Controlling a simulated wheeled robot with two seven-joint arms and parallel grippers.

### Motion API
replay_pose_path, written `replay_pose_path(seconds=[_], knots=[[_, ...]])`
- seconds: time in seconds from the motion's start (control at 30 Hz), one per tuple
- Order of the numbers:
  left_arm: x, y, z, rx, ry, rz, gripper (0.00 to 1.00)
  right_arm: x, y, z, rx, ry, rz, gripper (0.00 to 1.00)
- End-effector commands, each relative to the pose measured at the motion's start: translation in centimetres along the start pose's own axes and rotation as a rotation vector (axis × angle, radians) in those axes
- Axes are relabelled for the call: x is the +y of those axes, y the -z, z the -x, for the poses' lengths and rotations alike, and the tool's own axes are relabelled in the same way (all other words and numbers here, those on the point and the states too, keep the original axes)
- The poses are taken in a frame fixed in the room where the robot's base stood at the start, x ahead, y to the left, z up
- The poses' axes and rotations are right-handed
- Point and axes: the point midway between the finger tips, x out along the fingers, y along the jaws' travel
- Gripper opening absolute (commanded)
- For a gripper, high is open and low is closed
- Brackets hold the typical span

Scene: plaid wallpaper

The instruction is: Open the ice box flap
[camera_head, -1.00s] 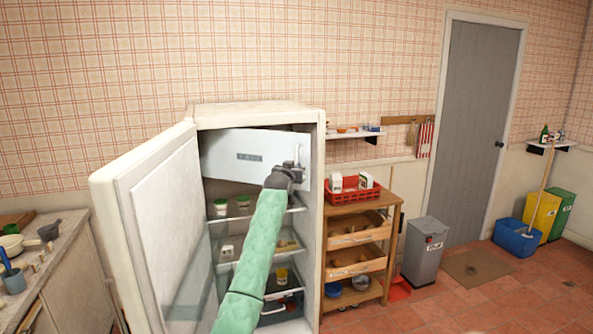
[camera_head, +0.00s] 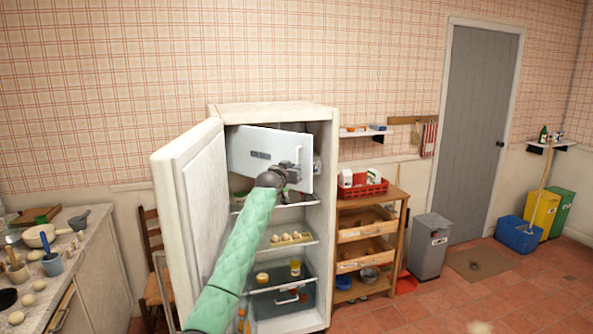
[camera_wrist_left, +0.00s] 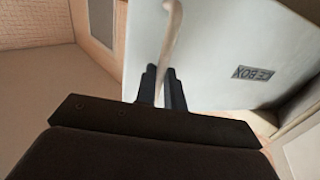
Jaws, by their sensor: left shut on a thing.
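The white ice box flap (camera_head: 266,152) is at the top inside the open fridge (camera_head: 327,190). It stands partly open, its right edge swung out from the fridge wall; a dark gap shows above and beside it. Its label also shows on the flap in the left wrist view (camera_wrist_left: 225,50). My left gripper (camera_head: 290,170) is at the flap's right edge. In the left wrist view its two dark fingers (camera_wrist_left: 165,85) are shut on the pale curved flap handle (camera_wrist_left: 171,40). My right gripper is not in view.
The fridge door (camera_head: 195,205) stands open on the left. Shelves below the flap hold eggs (camera_head: 290,237) and jars. A worktop (camera_head: 60,255) is at the left, a chair (camera_head: 155,265) behind the door, a wooden trolley (camera_head: 365,240) at the right.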

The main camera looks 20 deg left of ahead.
Motion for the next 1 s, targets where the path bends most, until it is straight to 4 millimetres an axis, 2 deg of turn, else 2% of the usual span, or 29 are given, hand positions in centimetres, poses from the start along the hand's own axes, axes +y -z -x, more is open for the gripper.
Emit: replay_pose_path(seconds=[0.03,0.37,0.4,0.5,1.0], knots=[[-1.55,1.08,0.26,0.013,0.016,-0.002,0.0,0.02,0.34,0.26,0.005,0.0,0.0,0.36],[-1.57,1.15,0.25,0.014,0.015,-0.003,0.0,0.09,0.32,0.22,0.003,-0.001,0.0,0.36],[-1.57,1.15,0.25,0.014,0.015,-0.003,0.12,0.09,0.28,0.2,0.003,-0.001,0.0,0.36],[-1.52,1.1,0.25,0.013,0.014,-0.003,0.32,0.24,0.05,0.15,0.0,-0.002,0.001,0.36],[-1.12,0.44,0.18,0.005,0.009,-0.001,0.32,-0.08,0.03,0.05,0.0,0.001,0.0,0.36]])
